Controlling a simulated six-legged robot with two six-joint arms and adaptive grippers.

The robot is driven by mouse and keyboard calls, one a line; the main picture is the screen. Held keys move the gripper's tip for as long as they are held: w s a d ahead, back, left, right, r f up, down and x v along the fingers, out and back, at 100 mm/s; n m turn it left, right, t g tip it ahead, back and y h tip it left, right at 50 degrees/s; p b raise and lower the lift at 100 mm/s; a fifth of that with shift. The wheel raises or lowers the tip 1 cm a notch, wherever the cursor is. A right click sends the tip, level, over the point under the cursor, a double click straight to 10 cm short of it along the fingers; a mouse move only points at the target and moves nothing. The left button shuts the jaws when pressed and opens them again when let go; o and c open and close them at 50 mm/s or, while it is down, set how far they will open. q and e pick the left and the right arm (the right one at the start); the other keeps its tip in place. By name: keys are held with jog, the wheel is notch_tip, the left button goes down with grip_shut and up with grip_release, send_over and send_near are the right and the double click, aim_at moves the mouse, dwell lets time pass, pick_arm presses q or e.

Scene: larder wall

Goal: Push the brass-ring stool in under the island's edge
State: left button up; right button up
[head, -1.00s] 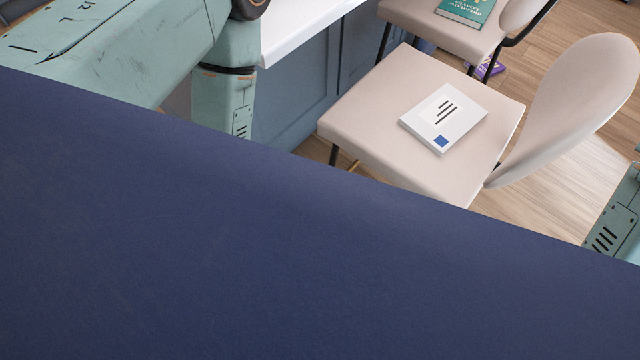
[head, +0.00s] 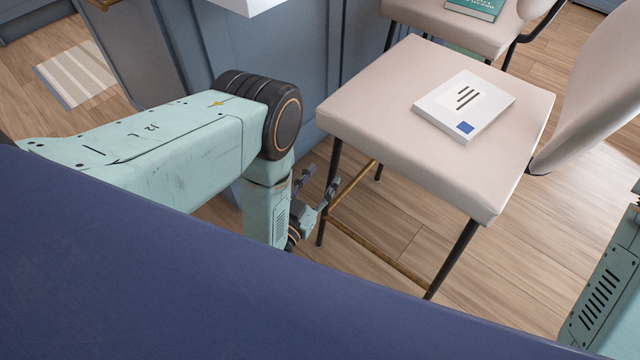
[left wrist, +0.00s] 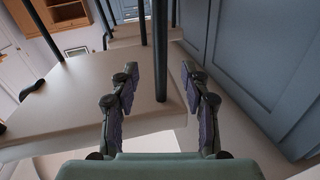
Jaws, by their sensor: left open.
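The near stool (head: 430,110) has a cream seat, a rounded back at right, black legs and a brass footrest ring (head: 375,245). It stands upright beside the blue-grey island (head: 300,50), its seat apart from the white worktop (head: 243,4). My left gripper (head: 320,180) is open, low beside the stool's near left leg, below seat height. In the left wrist view its open fingers (left wrist: 158,88) point towards a dark leg (left wrist: 160,40) and the seat (left wrist: 70,95); contact cannot be told. My right gripper is out of view; only part of that arm shows at right.
A white book (head: 463,107) lies on the near stool's seat. A second cream stool (head: 450,25) stands behind, with a teal book (head: 477,7) on it. A striped mat (head: 82,75) lies at far left. Wood floor (head: 520,250) is clear at right.

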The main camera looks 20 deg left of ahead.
aim_at(333, 160)
pick_arm(q)
jog(key=w+b, duration=0.1)
jog(key=w, duration=0.1)
jog(key=w+b, duration=0.1)
jog(key=w, duration=0.1)
jog(key=w+d+b, duration=0.1)
jog(key=w, duration=0.2)
jog(key=shift+w, duration=0.35)
grip_shut()
dwell(0.5)
dwell(0.4)
